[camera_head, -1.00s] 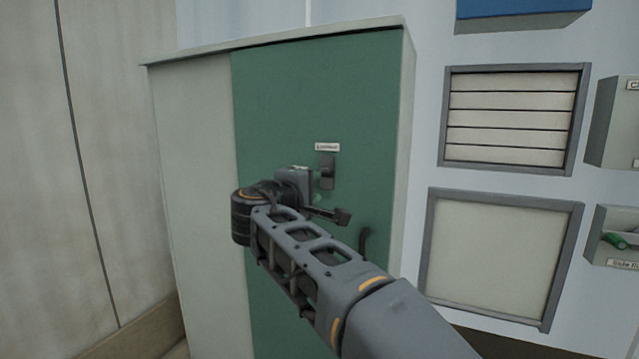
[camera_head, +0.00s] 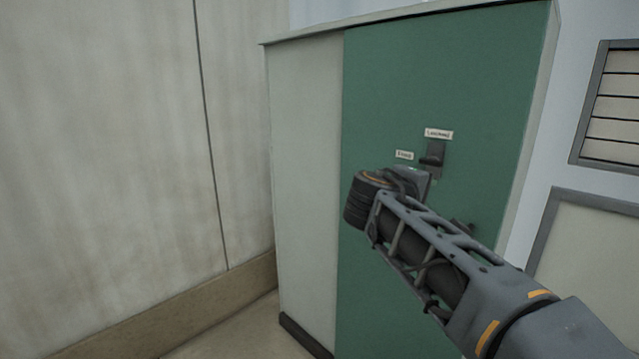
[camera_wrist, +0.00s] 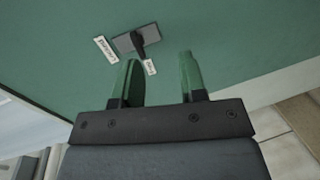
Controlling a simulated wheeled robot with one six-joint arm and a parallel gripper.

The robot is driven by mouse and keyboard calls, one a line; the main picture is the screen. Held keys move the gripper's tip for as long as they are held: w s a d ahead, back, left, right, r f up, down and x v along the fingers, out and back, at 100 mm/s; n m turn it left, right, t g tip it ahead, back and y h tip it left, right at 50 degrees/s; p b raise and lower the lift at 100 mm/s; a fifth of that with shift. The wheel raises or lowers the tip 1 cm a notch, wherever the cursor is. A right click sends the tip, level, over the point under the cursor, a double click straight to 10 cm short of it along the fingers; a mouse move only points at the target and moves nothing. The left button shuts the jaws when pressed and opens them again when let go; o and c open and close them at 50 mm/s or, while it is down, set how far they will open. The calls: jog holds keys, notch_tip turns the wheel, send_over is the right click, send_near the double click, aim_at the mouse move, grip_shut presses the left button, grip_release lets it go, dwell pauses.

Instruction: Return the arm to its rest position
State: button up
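My arm (camera_head: 430,250) reaches from the lower right across the front of a green cabinet door in the head view. My gripper (camera_wrist: 160,60) shows in the wrist view with two green fingers apart and nothing between them. In the head view its fingers are hidden behind my wrist. A dark switch handle (camera_wrist: 141,44) on a grey plate lies just beyond the fingertips in the wrist view, apart from them as far as I can tell. The handle also shows in the head view (camera_head: 433,153), above and right of my wrist.
The green door (camera_head: 400,90) belongs to a tall cabinet with a pale side (camera_head: 305,180). Small white labels (camera_head: 438,133) sit by the handle. A louvred panel (camera_head: 612,105) and a framed panel (camera_head: 590,245) are at right. Pale wall (camera_head: 110,150) and some clear floor (camera_head: 240,330) are at left.

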jog(key=s+a+f+m+g+y+p, duration=0.2)
jog(key=s+y+p, duration=0.3)
jog(key=s+p, duration=0.4)
jog(key=s+a+f+m+g+y+p, duration=0.3)
jog(key=s+m+g+y+p, duration=0.2)
jog(key=s+p, duration=0.4)
jog(key=y+p, duration=0.1)
jog(key=p, duration=0.2)
jog(key=shift+a+m, duration=0.3)
jog(key=shift+a, duration=0.05)
jog(key=shift+o, duration=0.3)
